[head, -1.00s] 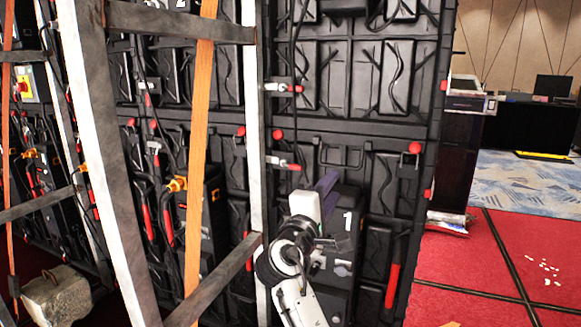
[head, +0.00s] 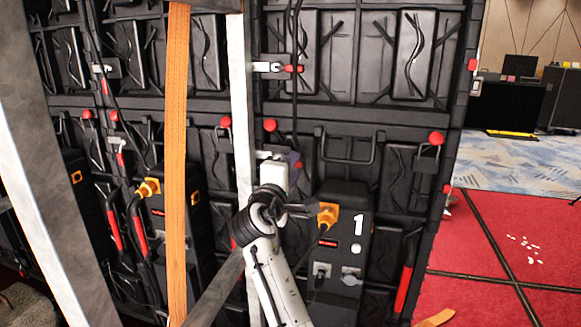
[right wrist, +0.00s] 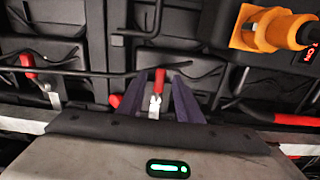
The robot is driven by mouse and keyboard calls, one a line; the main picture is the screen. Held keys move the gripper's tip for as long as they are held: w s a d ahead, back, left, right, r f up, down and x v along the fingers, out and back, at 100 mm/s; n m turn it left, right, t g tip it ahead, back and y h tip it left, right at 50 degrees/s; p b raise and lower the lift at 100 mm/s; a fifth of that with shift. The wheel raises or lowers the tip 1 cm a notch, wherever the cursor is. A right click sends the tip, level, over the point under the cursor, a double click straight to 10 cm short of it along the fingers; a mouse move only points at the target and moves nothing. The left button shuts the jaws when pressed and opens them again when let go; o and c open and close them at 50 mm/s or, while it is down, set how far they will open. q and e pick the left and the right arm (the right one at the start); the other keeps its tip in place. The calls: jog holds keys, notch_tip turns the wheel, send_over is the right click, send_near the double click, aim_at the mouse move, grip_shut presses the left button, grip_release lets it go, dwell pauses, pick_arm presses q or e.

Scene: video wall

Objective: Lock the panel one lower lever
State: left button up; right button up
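Panel one is the black panel (head: 360,60) carrying the box marked 1 (head: 345,245). Its lower lever (right wrist: 155,100), with a red handle and a silver body, stands between my right gripper's two purple fingers in the right wrist view. My right gripper (right wrist: 157,98) is open around it; I cannot tell whether a finger touches it. In the head view the right gripper (head: 293,160) is at the panel's left edge and hides the lower lever. The upper lever (head: 276,67), silver with a red tip, is above it. My left gripper is not in view.
A white upright post (head: 243,100) and an orange strap (head: 175,150) stand just left of my right gripper. An orange plug (head: 327,215) with a black cable sits on the box; it is also near the gripper in the right wrist view (right wrist: 270,30).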

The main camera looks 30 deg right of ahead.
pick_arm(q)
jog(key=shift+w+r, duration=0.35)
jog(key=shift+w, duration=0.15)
pick_arm(e)
jog(key=shift+w+d, duration=0.3)
jog(key=shift+d, duration=0.05)
jog(key=shift+c, duration=0.4)
grip_shut()
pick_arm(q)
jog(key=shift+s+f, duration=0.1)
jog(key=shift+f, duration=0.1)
